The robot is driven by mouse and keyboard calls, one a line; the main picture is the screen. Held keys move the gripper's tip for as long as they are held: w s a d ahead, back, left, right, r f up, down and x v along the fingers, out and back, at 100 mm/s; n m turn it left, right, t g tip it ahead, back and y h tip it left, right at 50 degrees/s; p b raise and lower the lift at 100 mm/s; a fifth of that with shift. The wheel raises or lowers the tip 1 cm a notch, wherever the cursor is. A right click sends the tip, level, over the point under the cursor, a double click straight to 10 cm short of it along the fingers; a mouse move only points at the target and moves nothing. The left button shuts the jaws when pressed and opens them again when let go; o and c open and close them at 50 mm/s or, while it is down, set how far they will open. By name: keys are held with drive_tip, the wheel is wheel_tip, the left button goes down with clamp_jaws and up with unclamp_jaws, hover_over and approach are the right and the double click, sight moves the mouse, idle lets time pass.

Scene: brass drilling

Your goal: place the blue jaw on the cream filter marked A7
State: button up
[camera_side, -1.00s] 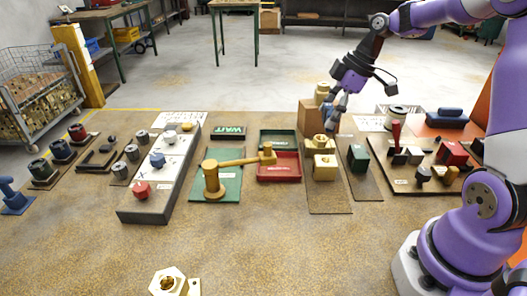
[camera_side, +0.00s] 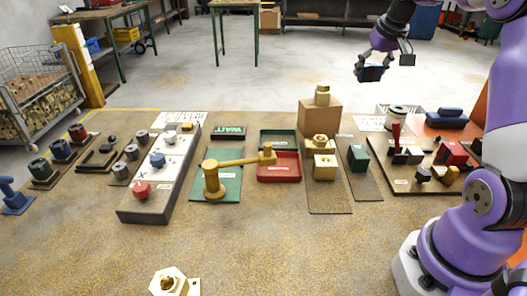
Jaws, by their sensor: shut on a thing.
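My gripper (camera_side: 373,62) is raised above the back right of the bench. It is shut on a small dark blue block, the blue jaw (camera_side: 369,73), held in the air clear of everything.
A cardboard box (camera_side: 320,116) with a brass piece on top stands left of the cream piece. A larger blue object (camera_side: 447,118) lies on an orange mat to the right. A board (camera_side: 401,186) with several small parts lies in front. The bench's front middle is mostly clear.

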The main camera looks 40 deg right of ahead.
drive_tip(key=s+d+m, duration=0.1)
drive_tip(key=d+m, duration=0.2)
hover_over(397, 106)
drive_tip(key=s+a, duration=0.1)
drive_tip(key=shift+g+h, duration=0.4)
wheel_tip(397, 106, down, 6)
drive_tip(key=shift+r, duration=0.1)
drive_tip(key=shift+f, duration=1.95)
drive_tip(key=shift+f, duration=0.2)
drive_tip(key=o, duration=1.2)
drive_tip(key=shift+r, duration=0.1)
